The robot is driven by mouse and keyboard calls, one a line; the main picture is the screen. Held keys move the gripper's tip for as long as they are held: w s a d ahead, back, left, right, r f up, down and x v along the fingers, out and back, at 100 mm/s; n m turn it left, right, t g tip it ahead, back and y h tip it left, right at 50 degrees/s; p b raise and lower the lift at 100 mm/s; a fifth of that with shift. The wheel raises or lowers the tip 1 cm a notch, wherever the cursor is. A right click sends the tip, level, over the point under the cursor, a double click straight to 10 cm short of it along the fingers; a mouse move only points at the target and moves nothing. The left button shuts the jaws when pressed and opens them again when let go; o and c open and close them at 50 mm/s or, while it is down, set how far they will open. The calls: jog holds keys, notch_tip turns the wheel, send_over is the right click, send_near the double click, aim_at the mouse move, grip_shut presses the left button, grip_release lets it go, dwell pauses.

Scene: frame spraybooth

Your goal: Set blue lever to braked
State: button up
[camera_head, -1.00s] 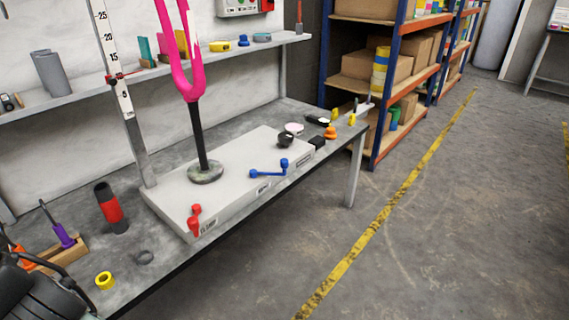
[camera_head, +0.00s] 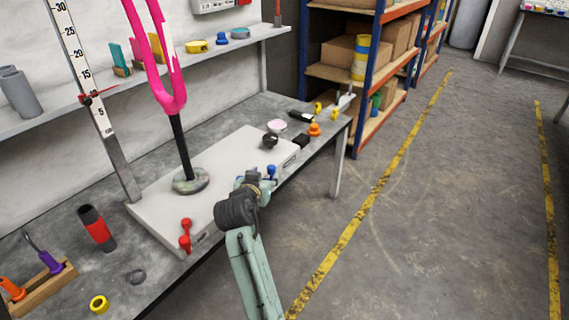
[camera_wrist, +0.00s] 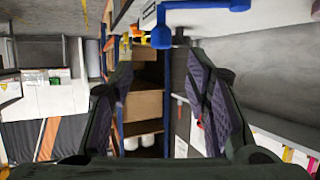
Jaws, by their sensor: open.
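The blue lever (camera_head: 271,171) is at the front edge of the white base plate (camera_head: 225,170). In the head view my arm hides most of it and its label. In the wrist view the blue lever (camera_wrist: 162,36) shows at the top, with a round knob hanging down and a bar running right to a second blue end. My gripper (camera_wrist: 158,72) is open and empty, with one finger on each side of the picture. The knob lies between the fingers' directions, near the upper edge, and no contact is visible. I cannot read the lever's setting.
A red lever (camera_head: 185,235) sits at the plate's near left corner. A pink fork frame (camera_head: 168,85) stands on the plate. A black knob (camera_head: 269,140) and an orange button (camera_head: 314,129) are farther along. The floor right of the bench is clear.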

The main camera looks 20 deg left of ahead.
aim_at(271, 168)
jog(key=p+x, duration=0.1)
jog(key=x, duration=0.9)
jog(key=shift+w+a+p, duration=0.1)
jog(key=shift+w+p, duration=0.15)
jog(key=shift+p, duration=0.05)
jog(key=shift+c, duration=0.5)
grip_shut()
